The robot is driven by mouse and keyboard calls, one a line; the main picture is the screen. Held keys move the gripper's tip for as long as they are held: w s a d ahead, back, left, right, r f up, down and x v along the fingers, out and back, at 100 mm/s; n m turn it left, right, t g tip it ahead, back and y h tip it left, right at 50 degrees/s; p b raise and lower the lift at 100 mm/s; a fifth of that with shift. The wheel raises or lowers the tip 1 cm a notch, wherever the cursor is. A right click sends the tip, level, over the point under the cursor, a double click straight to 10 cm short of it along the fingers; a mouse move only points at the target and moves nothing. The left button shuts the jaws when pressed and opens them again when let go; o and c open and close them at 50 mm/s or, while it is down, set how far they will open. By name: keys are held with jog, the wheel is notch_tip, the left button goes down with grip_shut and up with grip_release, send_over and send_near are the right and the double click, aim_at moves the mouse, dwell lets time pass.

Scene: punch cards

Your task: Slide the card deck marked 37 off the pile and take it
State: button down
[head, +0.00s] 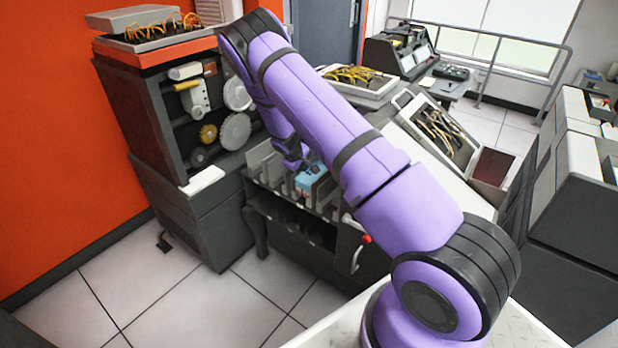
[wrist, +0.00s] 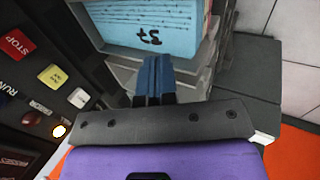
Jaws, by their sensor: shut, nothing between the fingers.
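The light blue card deck marked 37 (wrist: 150,36) lies at the top of the wrist view, its handwritten number facing me. It sits in a grey pocket (wrist: 207,55), with the edges of pinkish cards behind it. My gripper (wrist: 155,62) is shut and empty. Its blue-grey fingertips are just below the deck's lower edge in the picture; I cannot tell whether they touch it. In the head view the blue deck (head: 306,180) shows small in the row of grey pockets, with my gripper (head: 296,162) right at it and partly covering it.
Grey pocket dividers (head: 325,190) stand close on both sides of the deck. A control panel with a red STOP button (wrist: 16,43) and other buttons lies left in the wrist view. The dark reel cabinet (head: 165,130) stands left. Tiled floor (head: 120,280) is clear in front.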

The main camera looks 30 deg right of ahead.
aim_at(306, 179)
jog(key=shift+x, duration=2.95)
jog(key=shift+s, duration=0.1)
jog(key=shift+s+a+f, duration=0.1)
jog(key=shift+s+a, duration=0.1)
jog(key=shift+a, duration=0.4)
jog(key=shift+s+a, duration=0.1)
jog(key=shift+a, duration=0.2)
jog(key=shift+s+a, duration=0.3)
jog(key=shift+a, duration=0.55)
jog(key=shift+s+a, duration=0.35)
jog(key=shift+a, duration=0.5)
jog(key=shift+a, duration=0.1)
jog(key=shift+v, duration=2.45)
jog(key=shift+a+f, duration=0.1)
jog(key=shift+a, duration=0.1)
